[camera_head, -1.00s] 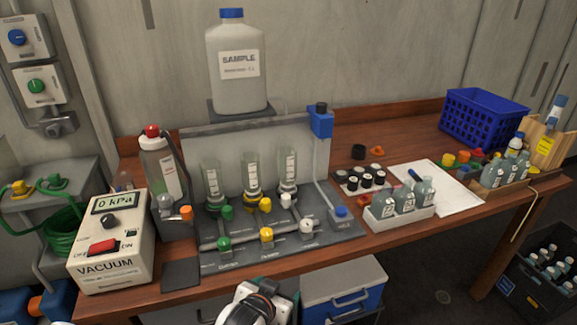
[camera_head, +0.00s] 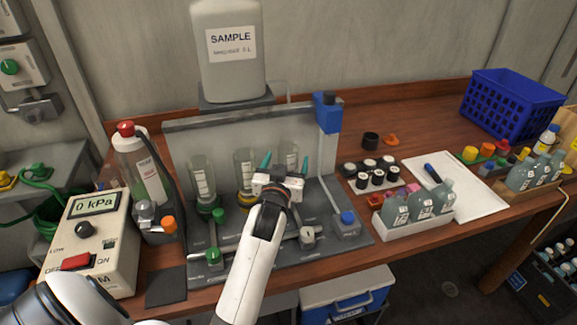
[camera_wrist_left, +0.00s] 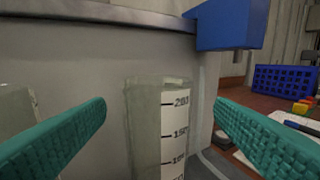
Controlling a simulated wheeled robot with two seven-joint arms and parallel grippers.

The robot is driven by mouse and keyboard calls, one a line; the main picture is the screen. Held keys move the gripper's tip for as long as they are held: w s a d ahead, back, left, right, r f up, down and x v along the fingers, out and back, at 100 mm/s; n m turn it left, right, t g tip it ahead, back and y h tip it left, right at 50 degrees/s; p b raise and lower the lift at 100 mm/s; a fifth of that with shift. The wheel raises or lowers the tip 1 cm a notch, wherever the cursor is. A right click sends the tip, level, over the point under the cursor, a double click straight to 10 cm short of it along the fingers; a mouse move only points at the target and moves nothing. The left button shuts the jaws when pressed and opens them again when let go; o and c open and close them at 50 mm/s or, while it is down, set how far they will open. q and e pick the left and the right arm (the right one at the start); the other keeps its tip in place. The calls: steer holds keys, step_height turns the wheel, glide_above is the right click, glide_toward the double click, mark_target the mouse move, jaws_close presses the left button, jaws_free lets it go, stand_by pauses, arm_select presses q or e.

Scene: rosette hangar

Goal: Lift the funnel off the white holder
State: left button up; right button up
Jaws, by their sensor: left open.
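Three clear graduated funnels stand in a row on the grey manifold. The rightmost funnel (camera_head: 290,152) is at the white holder, which is mostly hidden behind my left gripper (camera_head: 285,160). The left gripper is open, its teal fingers apart on the near side of this funnel. In the left wrist view, the funnel (camera_wrist_left: 160,135) with its white scale stands upright between the two fingers (camera_wrist_left: 160,106), with a gap on each side. I cannot tell how deep the fingers reach around it. My right gripper is not in view.
The middle funnel (camera_head: 244,168) stands close left of the gripper, the left funnel (camera_head: 202,178) farther left. A grey panel (camera_head: 180,130) rises behind them. A blue block (camera_head: 327,112) tops the post at right. A white tray of bottles (camera_head: 420,219) stands farther right.

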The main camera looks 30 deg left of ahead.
mark_target(290, 148)
arm_select(q)
steer(key=p+x, duration=0.1)
steer(key=x, duration=0.1)
steer(key=shift+w+a+r, duration=0.15)
steer(key=shift+w+a, duration=0.05)
steer(key=shift+x, duration=1.1)
steer(key=shift+w+a+f, duration=0.15)
steer(key=shift+w+f, duration=0.1)
steer(key=shift+w, duration=0.05)
steer(key=shift+s, duration=0.1)
steer(key=shift+c, duration=0.4)
steer(key=c, duration=0.9)
steer(key=shift+c, duration=0.4)
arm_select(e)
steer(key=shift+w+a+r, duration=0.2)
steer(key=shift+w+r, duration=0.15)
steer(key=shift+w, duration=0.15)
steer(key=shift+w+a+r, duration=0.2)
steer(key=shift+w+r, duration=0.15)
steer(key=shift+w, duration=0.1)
arm_select(q)
steer(key=shift+r, duration=0.1)
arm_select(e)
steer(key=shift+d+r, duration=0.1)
